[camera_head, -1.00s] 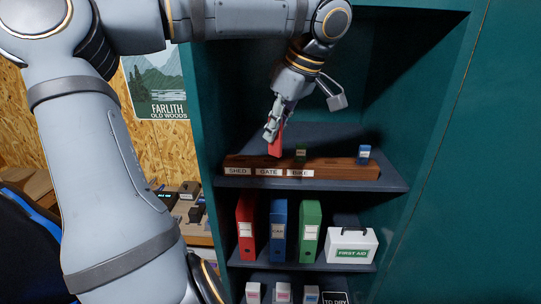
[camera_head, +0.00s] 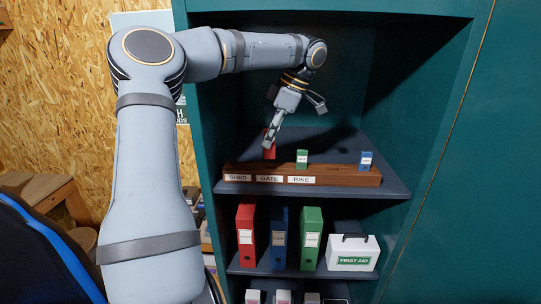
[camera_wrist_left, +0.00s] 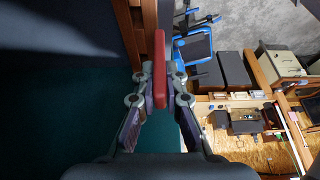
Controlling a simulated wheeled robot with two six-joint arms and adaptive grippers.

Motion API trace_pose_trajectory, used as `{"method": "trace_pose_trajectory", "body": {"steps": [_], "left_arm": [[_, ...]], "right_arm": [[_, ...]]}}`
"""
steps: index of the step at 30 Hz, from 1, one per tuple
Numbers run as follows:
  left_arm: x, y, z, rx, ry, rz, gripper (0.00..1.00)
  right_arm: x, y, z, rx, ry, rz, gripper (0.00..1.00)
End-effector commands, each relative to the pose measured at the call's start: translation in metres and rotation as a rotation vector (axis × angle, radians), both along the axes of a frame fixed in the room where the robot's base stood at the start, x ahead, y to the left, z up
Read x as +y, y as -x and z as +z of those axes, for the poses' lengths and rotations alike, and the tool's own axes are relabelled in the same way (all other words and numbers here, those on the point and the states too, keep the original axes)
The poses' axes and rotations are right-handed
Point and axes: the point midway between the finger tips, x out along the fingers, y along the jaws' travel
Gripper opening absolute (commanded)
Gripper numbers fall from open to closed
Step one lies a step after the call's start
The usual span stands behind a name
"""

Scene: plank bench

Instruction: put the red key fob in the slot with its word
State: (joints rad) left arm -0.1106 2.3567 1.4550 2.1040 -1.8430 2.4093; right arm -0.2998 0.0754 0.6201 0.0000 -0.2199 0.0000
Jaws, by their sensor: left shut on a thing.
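My left gripper (camera_head: 271,138) is shut on the red key fob (camera_head: 269,152). The fob hangs upright at the wooden rack (camera_head: 340,177), above the part with the GATE label (camera_head: 269,178). I cannot tell whether its lower end touches the rack. In the left wrist view the red fob (camera_wrist_left: 159,72) is between the fingertips (camera_wrist_left: 159,80); no word on it is readable. The SHED label (camera_head: 238,177) is to the left and the BIKE label (camera_head: 301,180) to the right. My right gripper is not in view.
A green fob (camera_head: 302,158) and a blue fob (camera_head: 365,160) stand at the rack, farther right. The rack is on a shelf (camera_head: 395,188) inside a teal cabinet (camera_head: 203,110). Red, blue and green binders and a first aid box (camera_head: 353,253) stand on the shelf below.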

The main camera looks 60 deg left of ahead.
Motion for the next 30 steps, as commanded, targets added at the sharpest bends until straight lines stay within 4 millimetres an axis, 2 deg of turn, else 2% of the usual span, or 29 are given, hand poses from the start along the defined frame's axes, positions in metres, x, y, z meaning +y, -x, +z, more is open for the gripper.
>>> {"method": "trace_pose_trajectory", "body": {"steps": [3, 6, 14, 21, 30], "left_arm": [[0.014, -0.010, -0.022, 0.002, 0.001, 0.002, 0.00], [0.021, -0.015, -0.032, 0.001, -0.001, 0.000, 0.00], [0.026, -0.019, -0.040, 0.001, 0.001, 0.000, 0.00], [0.029, -0.021, -0.075, 0.000, 0.002, -0.001, 0.00], [0.029, -0.021, -0.077, -0.001, 0.001, -0.001, 0.00]], "right_arm": [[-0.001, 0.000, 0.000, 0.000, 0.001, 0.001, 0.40], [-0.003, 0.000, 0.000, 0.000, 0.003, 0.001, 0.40], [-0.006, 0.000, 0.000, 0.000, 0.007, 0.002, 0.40], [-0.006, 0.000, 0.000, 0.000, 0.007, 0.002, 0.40], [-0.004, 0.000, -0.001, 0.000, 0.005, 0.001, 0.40]]}}
